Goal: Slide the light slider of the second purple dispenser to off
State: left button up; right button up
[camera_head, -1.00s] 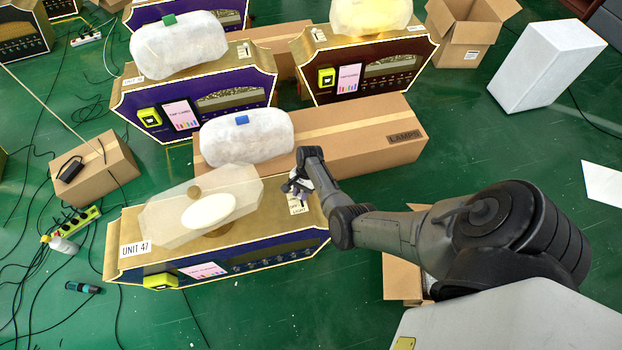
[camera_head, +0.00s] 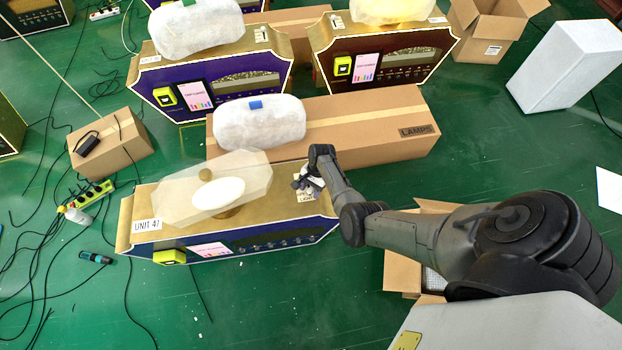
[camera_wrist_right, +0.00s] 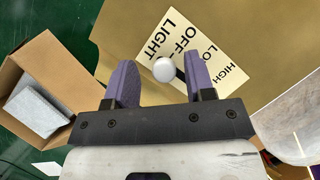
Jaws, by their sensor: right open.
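The near purple-blue dispenser (camera_head: 230,240), marked UNIT 47, has a gold top and a cloudy, faceted translucent bottle. At its right top corner is a light label plate (camera_head: 306,196). In the right wrist view the plate (camera_wrist_right: 195,50) reads LIGHT, OFF, LOW, HIGH. A white round slider knob (camera_wrist_right: 164,69) stands at the OFF side of the visible dark slot; its exact setting is unclear. My right gripper (camera_head: 306,184) is open above the plate. In the wrist view its purple fingers (camera_wrist_right: 160,84) stand either side of the knob, apart from it. My left gripper is not in view.
A long LAMPS carton (camera_head: 370,130) lies behind the dispenser, with a wrapped white bundle (camera_head: 260,124) on it. Another purple dispenser (camera_head: 215,88) and a brown one (camera_head: 390,65) stand farther back. An open carton (camera_head: 405,270) lies below my right arm. Cables and a power strip cover the left floor.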

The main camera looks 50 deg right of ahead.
jog(key=p+v, duration=0.6)
jog(key=v, duration=0.7)
jog(key=shift+r, duration=0.35)
jog(key=shift+d, duration=0.1)
